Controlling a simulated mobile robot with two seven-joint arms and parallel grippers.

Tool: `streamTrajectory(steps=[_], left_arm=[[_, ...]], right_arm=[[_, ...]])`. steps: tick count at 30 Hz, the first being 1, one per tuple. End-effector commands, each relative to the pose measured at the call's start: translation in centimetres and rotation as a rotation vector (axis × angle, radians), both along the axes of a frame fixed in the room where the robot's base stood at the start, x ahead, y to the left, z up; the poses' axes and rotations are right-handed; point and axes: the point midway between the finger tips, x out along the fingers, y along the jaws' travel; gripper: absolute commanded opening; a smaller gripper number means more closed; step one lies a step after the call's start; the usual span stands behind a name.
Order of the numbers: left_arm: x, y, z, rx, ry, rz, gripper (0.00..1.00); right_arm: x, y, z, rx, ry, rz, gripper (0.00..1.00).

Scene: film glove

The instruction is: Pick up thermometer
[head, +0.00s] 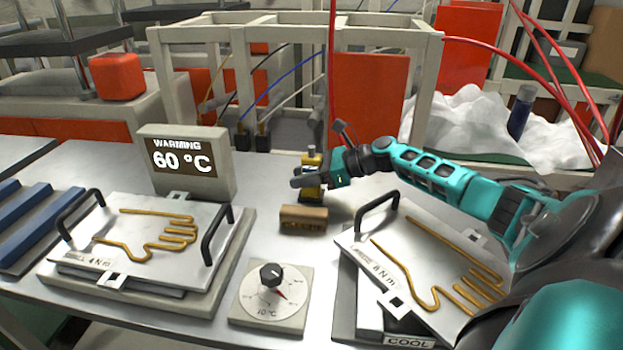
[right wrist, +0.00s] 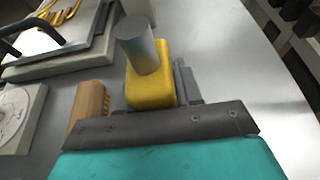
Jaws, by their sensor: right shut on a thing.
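The thermometer appears to be the yellow tool (head: 311,160) standing upright near the middle of the metal table. In the right wrist view it is a yellow body (right wrist: 151,90) with a grey cylinder on top. My right gripper (head: 313,181) reaches in from the right and is shut on the yellow tool. The dark fingers hide part of its body, and I cannot tell whether its base touches the table. My left gripper is not in view.
A wooden block (head: 304,220) lies just in front of the gripper. A dial box (head: 268,296), a display block reading 60 °C (head: 187,160), and two glove plates, left (head: 143,265) and right (head: 370,260), stand around it. A pale frame (head: 433,90) rises behind.

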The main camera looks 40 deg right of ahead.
Motion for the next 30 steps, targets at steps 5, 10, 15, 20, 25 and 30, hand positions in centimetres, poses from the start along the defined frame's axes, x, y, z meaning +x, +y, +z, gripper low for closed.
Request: streamTrajectory(steps=[5, 10, 15, 20, 25, 30], left_arm=[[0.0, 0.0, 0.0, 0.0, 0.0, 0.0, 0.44], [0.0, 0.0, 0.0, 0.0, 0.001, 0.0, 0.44], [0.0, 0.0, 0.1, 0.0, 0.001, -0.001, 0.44], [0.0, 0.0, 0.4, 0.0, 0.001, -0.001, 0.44], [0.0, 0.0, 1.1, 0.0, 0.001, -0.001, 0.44], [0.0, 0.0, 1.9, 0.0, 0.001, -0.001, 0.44]], right_arm=[[0.0, 0.0, 0.0, -0.001, 0.001, 0.0, 0.06], [0.0, 0.0, 0.0, 0.0, 0.0, 0.0, 0.04], [0.0, 0.0, 0.4, -0.001, -0.001, 0.0, 0.04], [0.0, 0.0, 1.8, -0.002, -0.002, 0.001, 0.04], [0.0, -0.1, 5.4, -0.004, -0.005, 0.0, 0.04], [0.0, -0.1, 10.6, -0.005, -0.007, 0.001, 0.04]])
